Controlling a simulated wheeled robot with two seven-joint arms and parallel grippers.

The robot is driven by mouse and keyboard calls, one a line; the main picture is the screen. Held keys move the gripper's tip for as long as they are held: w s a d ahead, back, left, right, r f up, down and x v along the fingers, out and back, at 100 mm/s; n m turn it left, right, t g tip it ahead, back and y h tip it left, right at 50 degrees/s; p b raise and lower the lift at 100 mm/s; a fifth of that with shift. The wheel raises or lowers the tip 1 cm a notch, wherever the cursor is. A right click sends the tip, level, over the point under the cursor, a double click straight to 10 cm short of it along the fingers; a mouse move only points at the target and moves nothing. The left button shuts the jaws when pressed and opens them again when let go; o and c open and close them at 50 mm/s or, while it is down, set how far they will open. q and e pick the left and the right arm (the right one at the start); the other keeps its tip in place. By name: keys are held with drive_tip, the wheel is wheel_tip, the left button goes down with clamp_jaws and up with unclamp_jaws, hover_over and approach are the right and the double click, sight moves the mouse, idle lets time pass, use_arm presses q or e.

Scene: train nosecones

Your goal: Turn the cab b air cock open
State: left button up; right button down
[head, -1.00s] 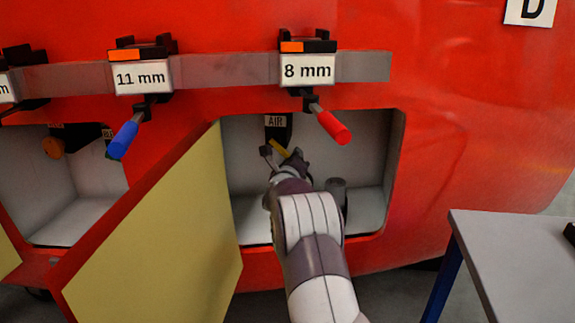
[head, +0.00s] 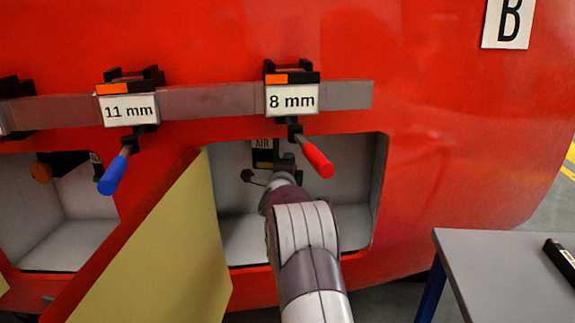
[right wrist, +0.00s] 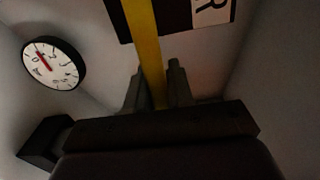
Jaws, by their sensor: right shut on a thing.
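The air cock has a yellow handle (head: 265,165), in the open compartment (head: 348,165) just below the AIR label (head: 262,144). In the head view most of the handle is hidden by my right gripper (head: 284,166). In the right wrist view the yellow handle (right wrist: 146,40) runs down from the top edge and passes between the two fingers of my right gripper (right wrist: 158,85), which is shut on it. Part of the label (right wrist: 213,10) shows beside it. A letter B sign (head: 508,22) is on the red nosecone. My left gripper is out of view.
A round gauge (right wrist: 53,63) sits left of the handle. The compartment's open door (head: 160,250) stands left of my arm. An 8 mm holder (head: 291,98) with a red-handled tool (head: 317,160) hangs over the opening. A table (head: 480,260) stands right.

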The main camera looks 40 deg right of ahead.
drive_tip(key=shift+r+n, duration=0.1)
drive_tip(key=shift+n, duration=0.2)
drive_tip(key=c, duration=1.1)
unclamp_jaws()
drive_tip(key=p+v, duration=0.1)
drive_tip(key=v, duration=1.1)
drive_tip(key=shift+s+a, duration=0.15)
drive_tip(key=shift+a, duration=0.2)
